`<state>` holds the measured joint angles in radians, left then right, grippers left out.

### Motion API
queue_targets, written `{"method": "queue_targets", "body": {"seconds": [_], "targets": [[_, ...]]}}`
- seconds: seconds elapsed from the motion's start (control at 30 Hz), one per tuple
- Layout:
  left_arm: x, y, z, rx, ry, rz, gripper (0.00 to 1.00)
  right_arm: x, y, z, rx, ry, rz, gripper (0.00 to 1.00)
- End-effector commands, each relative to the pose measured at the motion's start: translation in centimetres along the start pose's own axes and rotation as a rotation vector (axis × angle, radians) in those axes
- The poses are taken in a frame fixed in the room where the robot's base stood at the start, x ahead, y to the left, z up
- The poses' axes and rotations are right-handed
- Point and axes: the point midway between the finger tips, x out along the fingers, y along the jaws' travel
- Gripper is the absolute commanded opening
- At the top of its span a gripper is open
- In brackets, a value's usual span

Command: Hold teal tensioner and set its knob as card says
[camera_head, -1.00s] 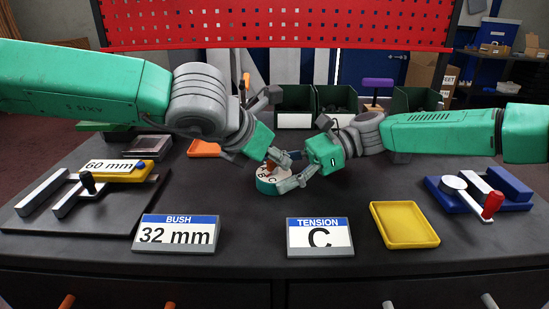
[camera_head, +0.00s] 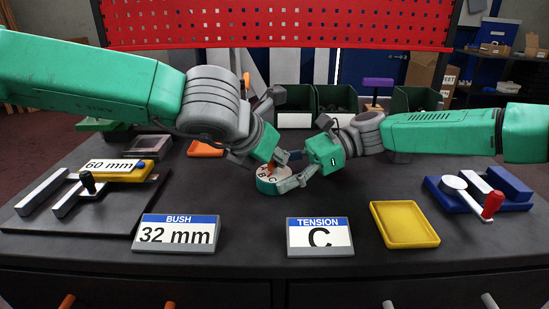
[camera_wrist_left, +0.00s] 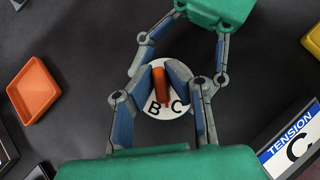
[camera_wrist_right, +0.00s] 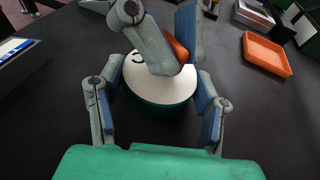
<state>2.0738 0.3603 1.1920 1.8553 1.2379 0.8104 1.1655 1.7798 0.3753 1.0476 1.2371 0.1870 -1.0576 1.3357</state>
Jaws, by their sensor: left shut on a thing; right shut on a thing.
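The teal tensioner (camera_head: 268,186) stands on the table in the middle, with a white lettered top. Its orange knob (camera_wrist_left: 161,86) sits between my left fingers in the left wrist view; the letters B and C show below it. My left gripper (camera_head: 277,160) is shut on the knob from above. My right gripper (camera_head: 285,185) is shut around the tensioner's teal body, one finger on each side in the right wrist view (camera_wrist_right: 158,105). The tension card (camera_head: 320,237) at the front reads "TENSION C". The other letters are partly hidden by my fingers.
A bush card (camera_head: 176,234) reads "32 mm". A yellow tray (camera_head: 404,224) lies right of the tension card. A blue fixture with a red handle (camera_head: 492,204) is at the right, a 60 mm fixture (camera_head: 118,174) at the left. An orange tray (camera_head: 205,148) and dark bins (camera_head: 337,98) are behind.

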Motion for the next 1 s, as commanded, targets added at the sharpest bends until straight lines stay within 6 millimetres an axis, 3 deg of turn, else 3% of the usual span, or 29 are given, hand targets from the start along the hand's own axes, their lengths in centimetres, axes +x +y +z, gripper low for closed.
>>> {"method": "queue_targets", "body": {"seconds": [0.5, 1.0], "targets": [[0.02, -0.14, 0.02, -0.25, -0.001, 0.251, 0.0, -0.04, -0.05, -0.18, 0.002, 0.002, -0.002, 0.42], [-0.01, -0.15, -0.01, -0.334, -0.002, 0.331, 0.0, -0.03, -0.06, -0.17, 0.002, 0.002, -0.003, 0.42]]}}
